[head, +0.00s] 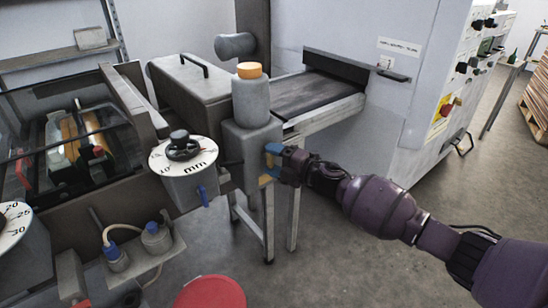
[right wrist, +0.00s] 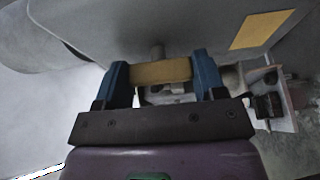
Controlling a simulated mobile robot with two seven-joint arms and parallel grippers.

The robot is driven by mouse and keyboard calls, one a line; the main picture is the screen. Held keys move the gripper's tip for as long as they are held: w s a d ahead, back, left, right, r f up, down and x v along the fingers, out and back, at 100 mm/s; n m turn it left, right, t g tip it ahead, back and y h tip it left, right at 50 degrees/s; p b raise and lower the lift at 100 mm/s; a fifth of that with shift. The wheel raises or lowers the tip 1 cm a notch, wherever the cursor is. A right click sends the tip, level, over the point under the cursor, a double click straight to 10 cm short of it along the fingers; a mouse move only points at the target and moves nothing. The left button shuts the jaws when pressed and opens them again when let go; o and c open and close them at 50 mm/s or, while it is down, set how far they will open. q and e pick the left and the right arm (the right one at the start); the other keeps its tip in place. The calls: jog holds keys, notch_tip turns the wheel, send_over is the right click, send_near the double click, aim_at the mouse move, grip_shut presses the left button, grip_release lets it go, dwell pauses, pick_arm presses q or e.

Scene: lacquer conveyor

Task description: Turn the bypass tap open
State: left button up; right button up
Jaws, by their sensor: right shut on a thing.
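The bypass tap appears to be the yellow bar handle (right wrist: 160,72) on a short grey stem, set on the side of a grey housing (head: 252,145) with an orange cap. In the right wrist view the bar lies crosswise between the two blue fingers of my right gripper (right wrist: 162,76), which is shut on it. In the head view my right gripper (head: 273,160) reaches the housing's right side from the right and hides most of the handle. My left gripper is not in view.
A dial (head: 183,153) with a black knob and a small blue lever stands left of the housing. A conveyor bed (head: 310,95) runs behind it to a large grey cabinet (head: 350,120). A red round top (head: 210,292) is at the bottom. Floor at right is open.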

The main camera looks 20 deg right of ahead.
jog(key=shift+n, duration=0.4)
jog(key=o, duration=0.9)
jog(key=shift+s+d+r+m+t+h, duration=0.95)
jog(key=shift+s+d+m+t+h, duration=0.4)
jog(key=shift+s+d+m, duration=2.2)
jog(key=s+f+m+g+h, duration=0.1)
jog(key=s+f+m+h, duration=0.2)
jog(key=s+f+m, duration=0.3)
jog(key=s+f+m+g+h, duration=0.2)
jog(key=s+f+m, duration=0.4)
jog(key=s+f, duration=0.4)
jog(key=s+f+m+g+h, duration=0.2)
jog(key=s+f+m+h, duration=0.2)
jog(key=s, duration=1.1)
jog(key=shift+s+d+f+m+h, duration=0.1)
jog(key=shift+f+m+h, duration=0.1)
jog(key=shift+f+m, duration=0.65)
jog(key=shift+s+f+m+h, duration=0.15)
jog(key=shift+f+m, duration=0.35)
jog(key=shift+f, duration=0.6)
